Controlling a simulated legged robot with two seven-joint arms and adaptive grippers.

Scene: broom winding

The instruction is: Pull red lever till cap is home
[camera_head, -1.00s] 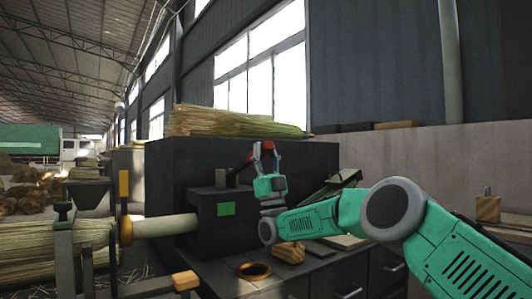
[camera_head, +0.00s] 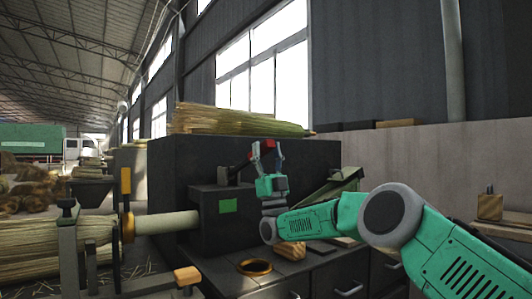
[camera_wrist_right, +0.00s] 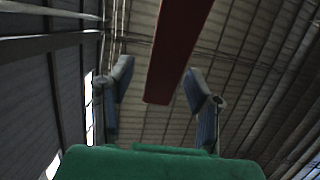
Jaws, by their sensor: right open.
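The red lever (camera_head: 255,151) stands on the dark machine housing (camera_head: 228,212). In the right wrist view the red lever (camera_wrist_right: 178,50) runs down from the top edge between my fingers, with visible gaps on both sides. My right gripper (camera_head: 267,155) is open around the lever in the head view. Its two blue-grey fingers also show apart in the right wrist view (camera_wrist_right: 160,90). I cannot tell whether this ring is the cap. My left gripper is not in view.
A straw bundle (camera_head: 235,120) lies on top of the dark cabinet. A wood-ended handle (camera_head: 187,276) stands at the front left.

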